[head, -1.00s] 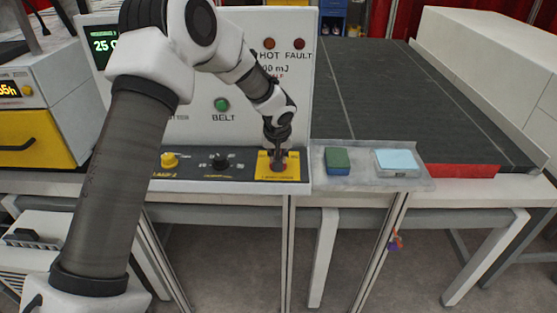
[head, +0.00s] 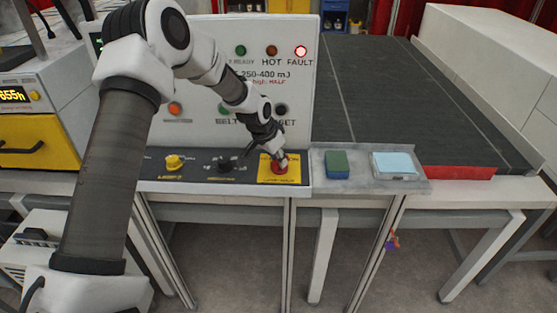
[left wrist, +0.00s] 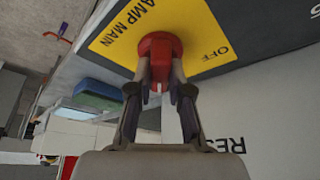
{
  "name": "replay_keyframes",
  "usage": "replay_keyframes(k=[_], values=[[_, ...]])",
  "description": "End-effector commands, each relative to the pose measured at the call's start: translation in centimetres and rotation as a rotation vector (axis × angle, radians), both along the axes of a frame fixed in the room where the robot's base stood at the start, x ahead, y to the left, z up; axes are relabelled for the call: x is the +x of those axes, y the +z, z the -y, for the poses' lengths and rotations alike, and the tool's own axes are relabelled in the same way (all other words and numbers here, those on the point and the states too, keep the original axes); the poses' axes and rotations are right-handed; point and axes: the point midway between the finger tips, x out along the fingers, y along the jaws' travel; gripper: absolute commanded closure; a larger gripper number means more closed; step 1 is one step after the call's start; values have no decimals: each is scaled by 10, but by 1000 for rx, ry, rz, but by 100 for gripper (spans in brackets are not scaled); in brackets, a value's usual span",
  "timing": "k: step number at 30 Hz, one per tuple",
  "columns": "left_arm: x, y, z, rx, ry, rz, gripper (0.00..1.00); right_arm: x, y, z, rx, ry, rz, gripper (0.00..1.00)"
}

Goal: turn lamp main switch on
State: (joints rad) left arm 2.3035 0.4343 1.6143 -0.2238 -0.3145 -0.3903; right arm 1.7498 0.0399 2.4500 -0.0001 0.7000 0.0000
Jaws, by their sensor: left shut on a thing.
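The lamp main switch is a red knob (head: 280,170) on a yellow plate (head: 265,178) at the right end of the dark sloping panel. In the left wrist view the red knob (left wrist: 157,44) shows close up, with "AMP MAIN" and "OFF" readable on the yellow plate (left wrist: 120,37). My left gripper (head: 282,160) reaches down to it at a tilt. In the left wrist view its fingers (left wrist: 161,80) are closed on the knob. The knob's exact turn angle is hard to read. My right gripper is not in view.
A yellow knob (head: 174,162) and a black knob (head: 224,164) sit left on the same panel. The FAULT lamp (head: 301,51) glows red on the upright white panel. A green-and-blue block (head: 336,163) and a light blue pad (head: 393,163) lie on the tray at right.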

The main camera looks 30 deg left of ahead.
Motion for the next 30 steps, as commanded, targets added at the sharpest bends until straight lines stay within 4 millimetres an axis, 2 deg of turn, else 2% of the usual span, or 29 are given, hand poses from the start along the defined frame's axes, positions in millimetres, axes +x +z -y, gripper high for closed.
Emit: replay_keyframes(k=[17, 18, 19, 20, 30], values=[[2, 2, -1, 3, -39, 6, 100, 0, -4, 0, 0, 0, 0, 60], [2, 2, -1, 3, -39, 6, 71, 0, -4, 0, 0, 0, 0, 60], [2, 2, -1, 3, -39, 6, 60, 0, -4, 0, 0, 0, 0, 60], [1, 2, -1, 3, -39, 5, 56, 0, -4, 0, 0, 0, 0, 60], [-1, 4, -1, 1, -38, 2, 56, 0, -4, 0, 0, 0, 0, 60]])
